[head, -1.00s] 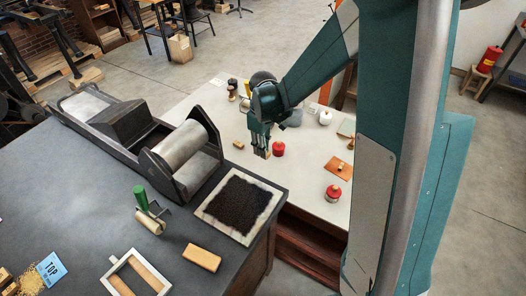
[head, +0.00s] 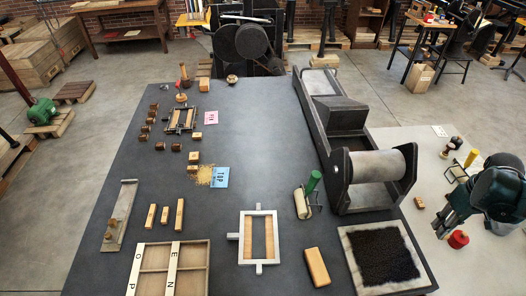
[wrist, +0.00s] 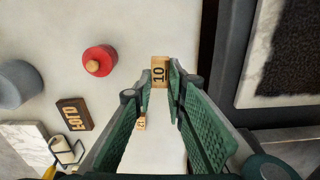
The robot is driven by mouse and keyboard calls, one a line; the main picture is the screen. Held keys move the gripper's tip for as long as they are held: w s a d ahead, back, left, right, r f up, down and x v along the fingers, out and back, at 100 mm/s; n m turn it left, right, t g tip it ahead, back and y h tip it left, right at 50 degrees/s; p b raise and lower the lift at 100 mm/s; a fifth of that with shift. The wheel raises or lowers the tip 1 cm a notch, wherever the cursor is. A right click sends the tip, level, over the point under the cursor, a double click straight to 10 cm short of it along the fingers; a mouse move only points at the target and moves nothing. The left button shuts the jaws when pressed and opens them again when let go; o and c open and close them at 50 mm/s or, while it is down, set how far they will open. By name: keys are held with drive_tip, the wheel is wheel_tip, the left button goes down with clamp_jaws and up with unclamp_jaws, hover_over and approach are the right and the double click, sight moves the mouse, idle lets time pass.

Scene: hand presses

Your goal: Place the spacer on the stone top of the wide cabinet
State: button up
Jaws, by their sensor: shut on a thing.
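My gripper (wrist: 160,82) is shut on a small wooden block marked 10 (wrist: 159,70), held between its fingertips in the wrist view. I take this block to be the spacer. In the head view, my gripper (head: 440,231) is at the right, over the pale top (head: 402,150); the held block cannot be made out there. A wide, dark grey stone-like top (head: 205,240) fills the middle of the head view, left of the gripper. A second small block, marked 12 (wrist: 140,123), lies on the pale surface, seen between the fingers.
A red round-knobbed pot (head: 458,239) stands close to the gripper. A press with a large roller (head: 378,165) and a framed black pad (head: 385,258) line the dark top's right side. Blocks, a green-handled roller (head: 303,198) and frames occupy much of it; bare patches lie between.

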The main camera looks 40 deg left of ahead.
wheel_tip(320, 180, up, 28)
drive_tip(key=w+a+r+n+p, duration=0.2)
drive_tip(key=w+a, duration=0.3)
drive_tip(key=a, duration=0.7)
drive_tip(key=w+a+n+p, duration=0.2)
drive_tip(key=a+n+p, duration=0.15)
drive_tip(key=a, duration=2.55)
drive_tip(key=s+a+f+n+p, duration=0.1)
drive_tip(key=s+a, duration=0.2)
drive_tip(key=a, duration=0.7)
drive_tip(key=s+a+n, duration=0.2)
drive_tip(key=s+a, duration=0.2)
drive_tip(key=a, duration=0.6)
drive_tip(key=s+a+f+n+p, duration=0.1)
drive_tip(key=s+a, duration=0.2)
drive_tip(key=a, duration=0.7)
wheel_tip(320, 180, down, 18)
